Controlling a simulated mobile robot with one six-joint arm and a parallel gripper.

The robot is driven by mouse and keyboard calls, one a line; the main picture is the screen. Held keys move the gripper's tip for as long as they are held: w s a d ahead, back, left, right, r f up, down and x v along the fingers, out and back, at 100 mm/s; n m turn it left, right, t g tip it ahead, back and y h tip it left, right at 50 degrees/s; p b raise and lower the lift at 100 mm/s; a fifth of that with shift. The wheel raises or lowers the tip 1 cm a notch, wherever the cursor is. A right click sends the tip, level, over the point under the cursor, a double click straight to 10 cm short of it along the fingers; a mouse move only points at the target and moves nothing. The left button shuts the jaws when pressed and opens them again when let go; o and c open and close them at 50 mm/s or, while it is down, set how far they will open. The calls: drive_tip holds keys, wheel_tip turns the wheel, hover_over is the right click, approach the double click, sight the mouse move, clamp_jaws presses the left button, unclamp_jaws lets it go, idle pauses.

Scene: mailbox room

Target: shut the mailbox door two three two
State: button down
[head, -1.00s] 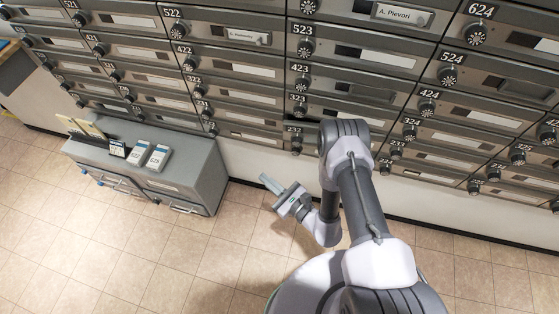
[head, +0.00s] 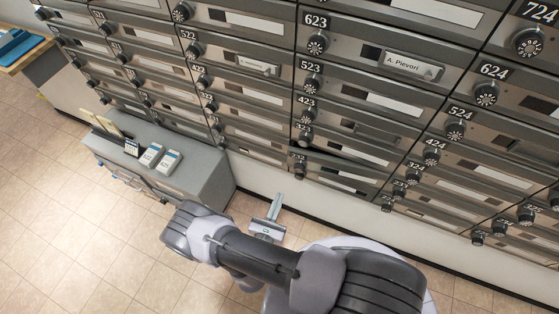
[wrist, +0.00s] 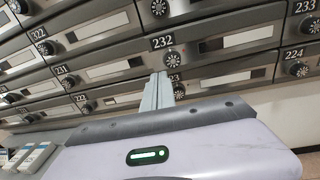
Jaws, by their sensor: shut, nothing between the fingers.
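My gripper (head: 277,199) is shut and empty, in front of and below door 232, pointing at the mailbox wall. In the wrist view the shut fingers (wrist: 160,76) appear just below and left of the dial. I cannot tell whether they touch the wall.
A grey cabinet (head: 205,180) with small boxes (head: 152,154) on top stands left of my gripper. A counter with a blue item (head: 20,45) is at the far left. Other mailbox doors around look shut. The tiled floor (head: 70,220) in front is open.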

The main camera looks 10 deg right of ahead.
sight(288, 157)
drive_tip(key=shift+n, duration=0.3)
drive_tip(key=b+x, duration=0.1)
drive_tip(key=x, duration=0.3)
drive_tip(key=b+x, duration=0.1)
drive_tip(key=x, duration=0.3)
drive_tip(key=a+x, duration=0.1)
drive_tip(key=x, duration=0.3)
drive_tip(key=shift+w+d+r+b, duration=0.25)
drive_tip(key=shift+w+b, duration=0.15)
drive_tip(key=shift+w, duration=0.2)
drive_tip(key=shift+w+d+r+t, duration=0.1)
drive_tip(key=shift+w+d+t, duration=0.15)
drive_tip(key=shift+w, duration=0.25)
drive_tip(key=shift+m+h, duration=0.4)
drive_tip(key=b+x, duration=0.3)
drive_tip(key=x, duration=0.1)
drive_tip(key=shift+w+a+f, duration=0.15)
drive_tip(key=shift+a+f, duration=0.05)
drive_tip(key=shift+f, duration=0.1)
drive_tip(key=shift+w+r, duration=0.3)
drive_tip(key=shift+r, duration=0.1)
